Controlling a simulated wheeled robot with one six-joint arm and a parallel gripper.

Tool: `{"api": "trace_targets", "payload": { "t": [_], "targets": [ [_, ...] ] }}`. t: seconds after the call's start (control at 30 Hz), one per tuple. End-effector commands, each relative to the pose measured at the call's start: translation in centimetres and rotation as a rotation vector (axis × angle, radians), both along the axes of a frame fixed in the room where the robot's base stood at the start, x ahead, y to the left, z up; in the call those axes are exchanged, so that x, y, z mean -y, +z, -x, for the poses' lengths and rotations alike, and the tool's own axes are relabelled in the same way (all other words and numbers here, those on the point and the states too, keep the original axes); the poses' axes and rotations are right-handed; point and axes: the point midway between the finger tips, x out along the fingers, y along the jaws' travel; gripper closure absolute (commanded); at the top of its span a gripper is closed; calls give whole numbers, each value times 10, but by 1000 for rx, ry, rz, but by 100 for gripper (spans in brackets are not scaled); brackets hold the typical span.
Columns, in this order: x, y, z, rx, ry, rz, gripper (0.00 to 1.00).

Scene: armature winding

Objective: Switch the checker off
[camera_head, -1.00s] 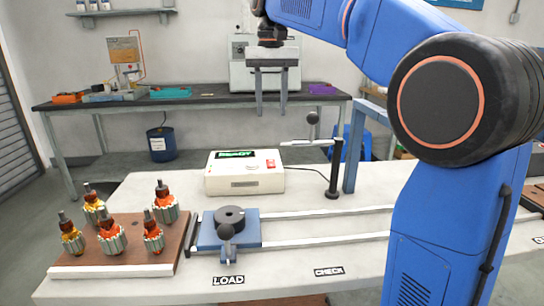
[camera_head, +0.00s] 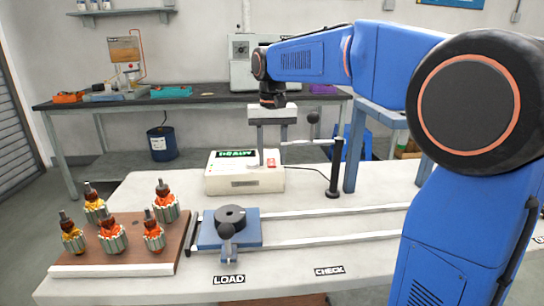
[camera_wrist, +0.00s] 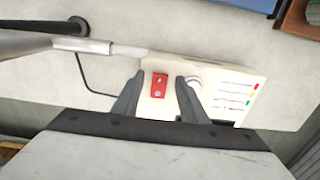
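The checker (camera_head: 244,184) is a cream box on the white bench with a lit green display (camera_head: 236,154) and a red switch (camera_head: 271,162) on its top right. My gripper (camera_head: 271,158) is above the checker's right part, pointing down. In the wrist view, the red switch (camera_wrist: 159,85) lies between the two fingers of my gripper (camera_wrist: 160,84), nearer the left one. The fingers are apart and hold nothing. The wrist view also shows the checker (camera_wrist: 225,83) with small coloured marks at its right. I cannot tell whether a finger touches the box.
A black post (camera_head: 335,168) with a pale horizontal arm (camera_head: 303,142) stands right of the checker, close to my gripper. A blue carriage (camera_head: 210,235) on rails lies in front. A wooden board (camera_head: 155,252) with several armatures is at left.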

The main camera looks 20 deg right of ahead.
Motion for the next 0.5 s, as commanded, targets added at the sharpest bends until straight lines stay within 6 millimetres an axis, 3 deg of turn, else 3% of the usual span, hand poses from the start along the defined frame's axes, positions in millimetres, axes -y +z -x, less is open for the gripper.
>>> {"api": "trace_targets", "payload": {
  "t": [0.33,0.5],
  "targets": [
    [0,-3,0,-1,0,0,63],
    [0,-3,0,0,0,0,100]
  ]
}}
